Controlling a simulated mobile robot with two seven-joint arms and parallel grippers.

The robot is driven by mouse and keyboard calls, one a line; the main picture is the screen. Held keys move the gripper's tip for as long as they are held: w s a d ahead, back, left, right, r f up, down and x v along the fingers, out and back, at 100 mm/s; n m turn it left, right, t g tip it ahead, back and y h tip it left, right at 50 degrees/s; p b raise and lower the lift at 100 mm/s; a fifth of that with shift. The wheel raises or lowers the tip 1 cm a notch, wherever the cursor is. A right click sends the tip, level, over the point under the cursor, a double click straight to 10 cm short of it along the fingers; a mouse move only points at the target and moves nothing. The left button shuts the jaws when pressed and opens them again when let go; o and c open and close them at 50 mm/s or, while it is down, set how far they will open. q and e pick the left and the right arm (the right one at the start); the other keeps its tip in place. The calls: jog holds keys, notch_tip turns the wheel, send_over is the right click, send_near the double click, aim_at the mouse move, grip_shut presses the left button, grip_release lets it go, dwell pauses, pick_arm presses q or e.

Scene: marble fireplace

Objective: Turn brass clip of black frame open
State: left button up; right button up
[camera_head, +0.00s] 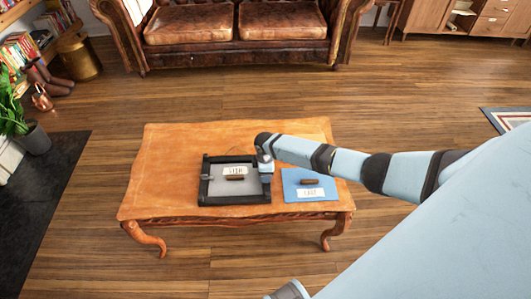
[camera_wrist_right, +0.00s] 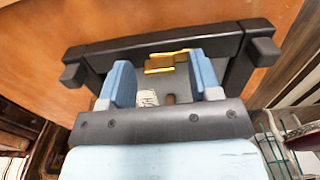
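The black frame (camera_head: 238,200) lies on the wooden table, with a grey panel (camera_head: 222,188) inside it. A white label and a small brown bar (camera_head: 235,177) are on the panel. My right gripper (camera_head: 265,166) is over the frame's right side. In the right wrist view its two blue fingers (camera_wrist_right: 160,66) are apart. The brass clip (camera_wrist_right: 166,62) sits on the frame's bar (camera_wrist_right: 150,44), seen between and just beyond the fingertips. I cannot tell whether the fingers touch it. The clip is hidden behind my gripper in the head view.
A blue mat (camera_head: 292,181) with a brown bar and a white label lies right of the frame. The wooden table (camera_head: 165,160) is clear to the left and behind. A leather sofa (camera_head: 240,25) stands beyond, and a potted plant (camera_head: 33,138) at left.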

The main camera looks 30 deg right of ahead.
pick_arm(q)
jog(key=shift+r, duration=0.1)
pick_arm(e)
jog(key=shift+r, duration=0.1)
pick_arm(q)
jog(key=shift+s+r+p, duration=0.15)
jog(key=shift+r+p, duration=0.3)
jog(key=shift+p, duration=1.25)
pick_arm(e)
notch_tip(320, 180, up, 14)
jog(key=shift+f, duration=0.2)
pick_arm(q)
jog(key=shift+a+r, duration=0.1)
jog(key=shift+r, duration=0.1)
